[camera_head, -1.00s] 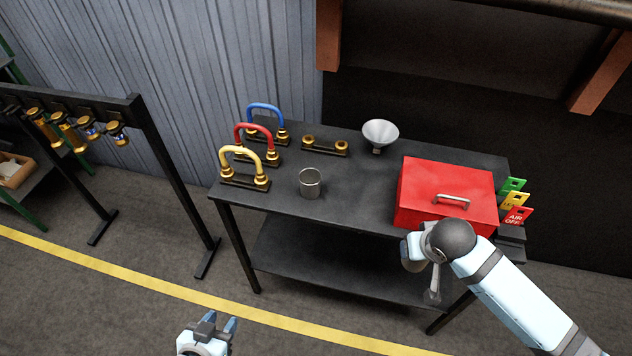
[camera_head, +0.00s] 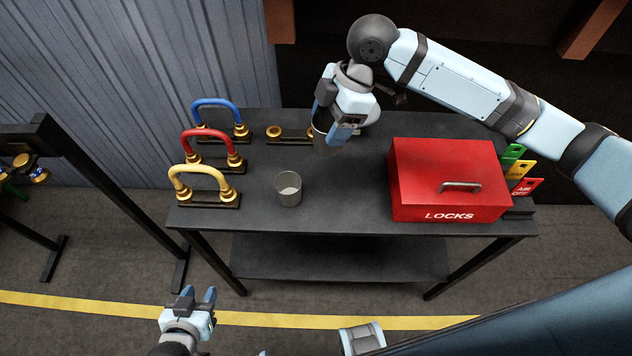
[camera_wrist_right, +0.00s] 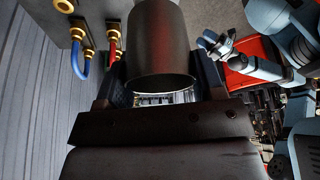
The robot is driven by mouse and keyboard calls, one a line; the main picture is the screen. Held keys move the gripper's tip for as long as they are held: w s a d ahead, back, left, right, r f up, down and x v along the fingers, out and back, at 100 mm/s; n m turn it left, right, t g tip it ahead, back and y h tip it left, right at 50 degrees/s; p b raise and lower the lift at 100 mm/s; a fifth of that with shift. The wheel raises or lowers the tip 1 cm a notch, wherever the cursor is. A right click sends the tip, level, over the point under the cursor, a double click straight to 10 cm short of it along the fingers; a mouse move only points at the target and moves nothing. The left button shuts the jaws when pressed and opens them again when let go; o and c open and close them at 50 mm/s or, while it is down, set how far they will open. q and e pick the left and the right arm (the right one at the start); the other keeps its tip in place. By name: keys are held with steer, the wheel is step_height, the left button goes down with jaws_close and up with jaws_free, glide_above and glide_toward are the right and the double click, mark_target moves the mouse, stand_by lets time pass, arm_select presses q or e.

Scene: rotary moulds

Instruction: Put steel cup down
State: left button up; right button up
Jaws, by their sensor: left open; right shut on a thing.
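My right gripper (camera_head: 336,122) is shut on a dark grey steel cup (camera_head: 322,126) over the back middle of the dark table (camera_head: 350,203). The held cup fills the upper middle of the right wrist view (camera_wrist_right: 160,45). The gripper hides part of it, and I cannot tell whether it touches the tabletop. A second steel cup (camera_head: 289,190) stands upright near the table's front edge, with something pale inside its bottom. My left gripper (camera_head: 198,297) is open and empty, low in front of the table.
Blue (camera_head: 217,104), red (camera_head: 207,136) and yellow (camera_head: 198,172) handles stand at the left end. A brass-fitted base (camera_head: 291,133) lies behind the cup. A red LOCKS box (camera_head: 450,180) and tags (camera_head: 522,172) are at the right.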

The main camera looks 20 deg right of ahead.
step_height(320, 180, down, 19)
steer(key=shift+s+f+p, duration=0.1)
steer(key=shift+s+p, duration=0.05)
steer(key=shift+p, duration=0.35)
steer(key=shift+f, duration=0.1)
steer(key=o, duration=0.9)
steer(key=shift+o, duration=0.2)
